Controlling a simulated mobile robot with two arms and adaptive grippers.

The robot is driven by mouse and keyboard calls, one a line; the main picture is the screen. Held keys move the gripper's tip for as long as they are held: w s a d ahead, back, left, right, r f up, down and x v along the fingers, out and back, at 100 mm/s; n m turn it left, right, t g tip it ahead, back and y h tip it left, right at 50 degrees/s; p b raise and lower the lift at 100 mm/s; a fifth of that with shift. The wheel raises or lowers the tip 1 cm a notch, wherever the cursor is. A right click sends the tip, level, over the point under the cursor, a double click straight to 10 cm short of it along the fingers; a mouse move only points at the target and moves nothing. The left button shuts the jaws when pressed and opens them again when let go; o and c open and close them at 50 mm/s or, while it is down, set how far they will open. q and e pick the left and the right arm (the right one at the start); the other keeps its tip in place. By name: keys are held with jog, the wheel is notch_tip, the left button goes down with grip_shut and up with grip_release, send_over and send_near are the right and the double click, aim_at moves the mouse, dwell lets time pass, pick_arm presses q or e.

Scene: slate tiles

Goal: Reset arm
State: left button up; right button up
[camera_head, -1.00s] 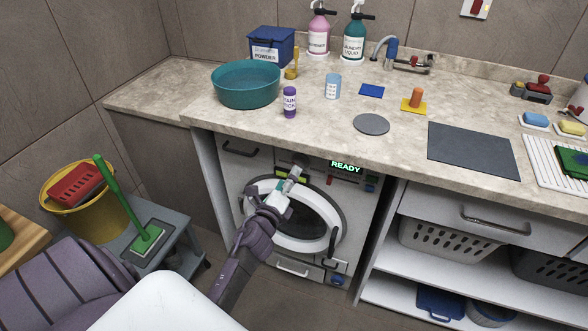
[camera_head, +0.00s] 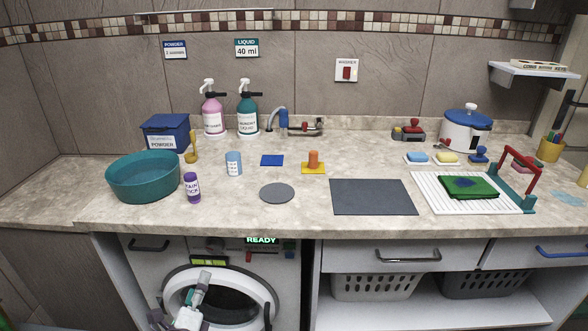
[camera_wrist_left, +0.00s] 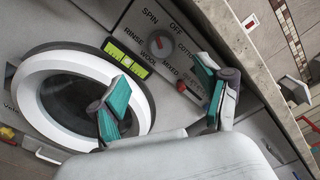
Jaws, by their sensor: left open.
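My left gripper (camera_head: 203,280) is low in the head view, in front of the washing machine's round door (camera_head: 225,293). In the left wrist view the same gripper (camera_wrist_left: 165,88) has its two teal-padded fingers spread wide with nothing between them. The white door ring (camera_wrist_left: 137,92) and the dial panel (camera_wrist_left: 165,45) of the machine lie beyond the fingers. The door looks closed, and the display (camera_head: 261,240) reads READY. My right gripper is not seen in either view.
The counter above holds a teal basin (camera_head: 143,180), a purple stain stick (camera_head: 192,188), a dark grey mat (camera_head: 373,197) and a white drying rack (camera_head: 425,190). A drawer (camera_head: 400,254) and grey baskets (camera_head: 375,287) are right of the machine.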

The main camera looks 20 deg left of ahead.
pick_arm(q)
jog(key=s+d+f+n+g+h+p, duration=0.1)
jog(key=s+d+f+n+g, duration=0.25)
jog(key=f, duration=0.65)
jog(key=s+d+f+n+g+h+p, duration=0.1)
jog(key=s+d+f+n+g, duration=0.2)
jog(key=f, duration=0.7)
jog(key=s+d+f+n+g+h+p, duration=0.15)
jog(key=s+f+n, duration=0.3)
jog(key=f, duration=0.55)
jog(key=s+d+f+n+g, duration=0.1)
jog(key=s+f, duration=0.3)
jog(key=s, duration=0.6)
jog(key=s+d+f+n+g, duration=0.1)
jog(key=s+f+n+g, duration=0.3)
jog(key=s, duration=0.6)
jog(key=s+d+f+n+g+p, duration=0.1)
jog(key=s+f+n+g, duration=0.2)
jog(key=s, duration=0.7)
notch_tip(320, 180, down, 3)
jog(key=shift+d+r+h, duration=0.15)
jog(key=shift+d+h, duration=0.25)
jog(key=shift+h, duration=0.05)
